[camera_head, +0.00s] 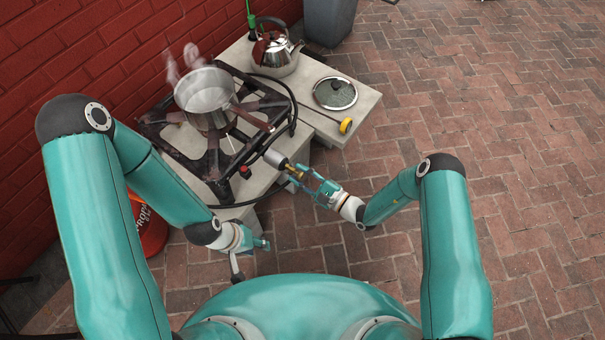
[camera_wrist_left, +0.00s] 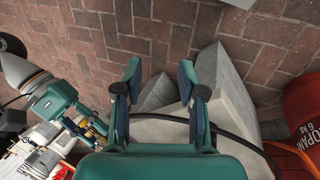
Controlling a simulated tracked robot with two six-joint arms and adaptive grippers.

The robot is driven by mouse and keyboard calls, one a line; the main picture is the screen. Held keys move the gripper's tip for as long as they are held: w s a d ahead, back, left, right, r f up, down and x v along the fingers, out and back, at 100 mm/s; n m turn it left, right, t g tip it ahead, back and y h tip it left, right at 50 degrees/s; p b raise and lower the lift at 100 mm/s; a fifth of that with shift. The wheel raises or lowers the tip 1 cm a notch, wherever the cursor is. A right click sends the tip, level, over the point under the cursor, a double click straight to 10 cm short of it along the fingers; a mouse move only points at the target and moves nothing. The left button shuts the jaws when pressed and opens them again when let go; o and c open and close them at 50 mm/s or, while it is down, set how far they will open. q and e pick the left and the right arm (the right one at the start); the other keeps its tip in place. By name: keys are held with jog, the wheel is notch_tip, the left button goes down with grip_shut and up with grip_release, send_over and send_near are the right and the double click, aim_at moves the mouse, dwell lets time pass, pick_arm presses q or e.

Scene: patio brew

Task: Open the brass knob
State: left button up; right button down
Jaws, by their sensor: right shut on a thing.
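The brass knob (camera_head: 289,168) is on the front side of the burner, by a silver cylindrical fitting (camera_head: 276,158). My right gripper (camera_head: 300,175) is shut on it, reaching in from the right and hiding part of it. In the left wrist view, brass parts (camera_wrist_left: 96,131) show at the right gripper's jaws. My left gripper (camera_head: 262,243) is low in front of the burner, apart from the knob. In the left wrist view its two fingers (camera_wrist_left: 160,77) stand wide apart with nothing between them.
A steaming pot (camera_head: 204,90) stands on the burner frame (camera_head: 213,165). A kettle (camera_head: 275,58), a glass lid (camera_head: 335,93) and a yellow-ended probe (camera_head: 345,126) are on the grey slab. A black hose curves past the burner. An orange propane cylinder (camera_head: 150,230) stands at left.

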jog(key=shift+s+a+f+n, duration=0.1)
jog(key=shift+s+n, duration=0.05)
jog(key=shift+n, duration=0.5)
jog(key=shift+s+a+f+n, duration=0.1)
jog(key=shift+s+n, duration=0.05)
jog(key=shift+n, duration=0.5)
jog(key=c, duration=0.9)
grip_release()
jog(key=shift+o, duration=0.6)
jog(key=shift+w+d+r, duration=0.1)
jog(key=shift+w, duration=0.05)
jog(key=v, duration=1.2)
